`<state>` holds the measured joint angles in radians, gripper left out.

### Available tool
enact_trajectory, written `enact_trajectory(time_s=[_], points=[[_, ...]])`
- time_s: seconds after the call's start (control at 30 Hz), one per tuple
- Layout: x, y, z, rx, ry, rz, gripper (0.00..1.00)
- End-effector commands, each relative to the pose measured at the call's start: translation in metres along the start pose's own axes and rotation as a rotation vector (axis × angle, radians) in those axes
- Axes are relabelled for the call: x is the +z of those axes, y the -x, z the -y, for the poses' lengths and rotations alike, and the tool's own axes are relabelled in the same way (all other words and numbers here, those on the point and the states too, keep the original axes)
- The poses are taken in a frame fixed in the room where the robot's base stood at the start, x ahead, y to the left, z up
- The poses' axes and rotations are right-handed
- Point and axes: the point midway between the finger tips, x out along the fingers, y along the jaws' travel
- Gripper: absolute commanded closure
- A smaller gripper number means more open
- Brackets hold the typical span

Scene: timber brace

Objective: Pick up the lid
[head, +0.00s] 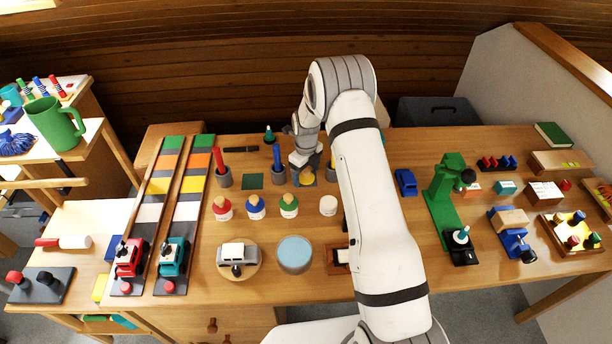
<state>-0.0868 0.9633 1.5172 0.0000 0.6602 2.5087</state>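A small yellow round piece (306,180) lies on a dark square at the back middle of the table, and it may be the lid; its shape is too small to be sure. My gripper (303,167) points down right above it, partly covering it. I cannot tell whether the fingers touch it or whether they are open. A larger round grey-blue disc (295,254) lies at the front middle, clear of the gripper.
Cups holding red (222,176) and blue (278,173) sticks stand left of my gripper. Several round-bodied pieces with coloured tops, one a blue-topped piece (256,207), stand in front. A green press (445,190) stands right. My arm hides part of the table.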

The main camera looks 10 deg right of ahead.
Motion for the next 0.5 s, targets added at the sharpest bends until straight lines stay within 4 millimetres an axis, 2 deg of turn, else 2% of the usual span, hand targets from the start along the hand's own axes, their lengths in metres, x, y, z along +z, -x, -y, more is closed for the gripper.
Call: enact_trajectory(time_s=[0.07,0.5], points=[[-0.0001,0.0,-0.0001,0.0,0.0,0.0,0.29],[-0.0002,0.0002,-0.0002,0.0,0.0,-0.001,0.65]])
